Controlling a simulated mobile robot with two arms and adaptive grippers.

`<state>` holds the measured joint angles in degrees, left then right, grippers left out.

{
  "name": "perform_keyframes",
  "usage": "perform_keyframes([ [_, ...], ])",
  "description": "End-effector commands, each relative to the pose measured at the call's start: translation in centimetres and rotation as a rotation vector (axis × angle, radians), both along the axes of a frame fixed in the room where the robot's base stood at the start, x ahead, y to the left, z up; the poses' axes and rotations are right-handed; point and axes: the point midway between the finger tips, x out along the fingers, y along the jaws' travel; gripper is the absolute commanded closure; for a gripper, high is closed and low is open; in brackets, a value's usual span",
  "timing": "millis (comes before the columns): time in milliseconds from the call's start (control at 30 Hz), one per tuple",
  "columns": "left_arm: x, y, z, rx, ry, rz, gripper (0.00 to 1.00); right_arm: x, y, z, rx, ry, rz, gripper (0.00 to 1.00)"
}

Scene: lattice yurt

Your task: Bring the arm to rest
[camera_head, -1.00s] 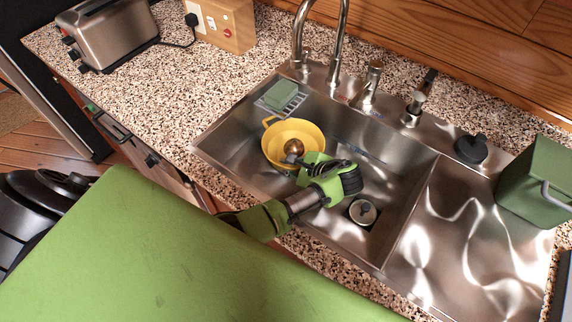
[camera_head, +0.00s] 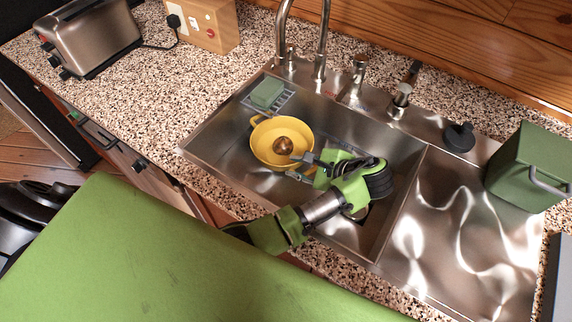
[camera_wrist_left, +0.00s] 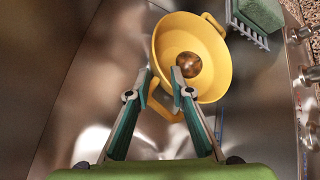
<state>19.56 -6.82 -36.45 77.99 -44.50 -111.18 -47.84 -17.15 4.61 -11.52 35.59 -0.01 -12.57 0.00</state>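My left gripper (camera_head: 297,167) reaches down into the sink, beside the right, near side of a yellow two-handled bowl (camera_head: 262,150). The bowl stands in the sink basin with a shiny brown round thing (camera_head: 283,145) in it. In the left wrist view, the fingers of my left gripper (camera_wrist_left: 162,76) are apart, with the near handle of the yellow bowl (camera_wrist_left: 218,85) showing between and below the tips. I cannot tell whether they touch the handle. Nothing is seen clamped between them. My right gripper is in neither view.
The steel sink (camera_head: 215,150) has a tall tap (camera_head: 322,45) behind it. A green sponge (camera_head: 267,92) lies on a rack at its back left corner. A green bin (camera_head: 530,165) stands on the drainer at right. A toaster (camera_head: 92,38) stands on the counter at left.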

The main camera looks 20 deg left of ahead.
Motion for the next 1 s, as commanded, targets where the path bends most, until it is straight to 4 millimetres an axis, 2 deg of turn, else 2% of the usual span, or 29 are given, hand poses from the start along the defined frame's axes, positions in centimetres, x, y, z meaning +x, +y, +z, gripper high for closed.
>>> perform_keyframes([
  [200,-0.3,-1.2,1.1,0.000,0.000,0.000,0.79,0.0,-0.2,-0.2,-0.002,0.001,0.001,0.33],
  [767,-0.4,-1.2,1.2,0.001,0.000,0.000,0.79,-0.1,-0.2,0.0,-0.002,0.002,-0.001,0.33],
  [867,-0.4,-1.2,2.3,0.001,-0.001,0.001,0.79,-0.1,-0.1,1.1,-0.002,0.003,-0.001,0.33],
  [1000,-0.4,-1.2,5.1,0.001,-0.001,0.001,0.79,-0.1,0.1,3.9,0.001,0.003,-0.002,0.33],
])
